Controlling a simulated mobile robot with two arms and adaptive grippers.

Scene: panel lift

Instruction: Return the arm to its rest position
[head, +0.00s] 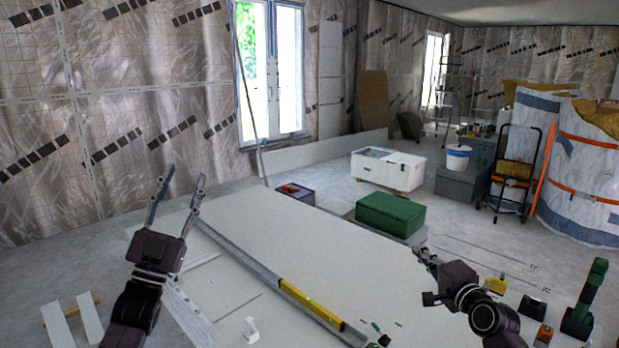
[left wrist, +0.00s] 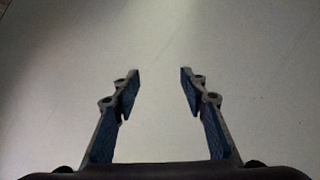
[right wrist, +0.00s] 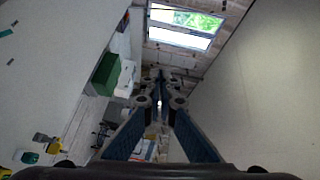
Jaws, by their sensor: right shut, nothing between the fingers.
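My left gripper (head: 174,200) is raised at the left in the head view, its fingers spread wide and pointing up. In the left wrist view its open fingers (left wrist: 159,78) have only a plain pale surface beyond them and nothing between. My right gripper (head: 424,252) is at the right in the head view, over the right end of the white panel (head: 290,235). In the right wrist view its fingers (right wrist: 160,78) come together at the tips with nothing held. The right arm extends from the lower right.
A yellow level (head: 310,304) and a metal rail lie along the panel. A white box (head: 388,169) and bucket (head: 458,157) stand behind. Several tools lie at the right, near a dark green tool (head: 587,300).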

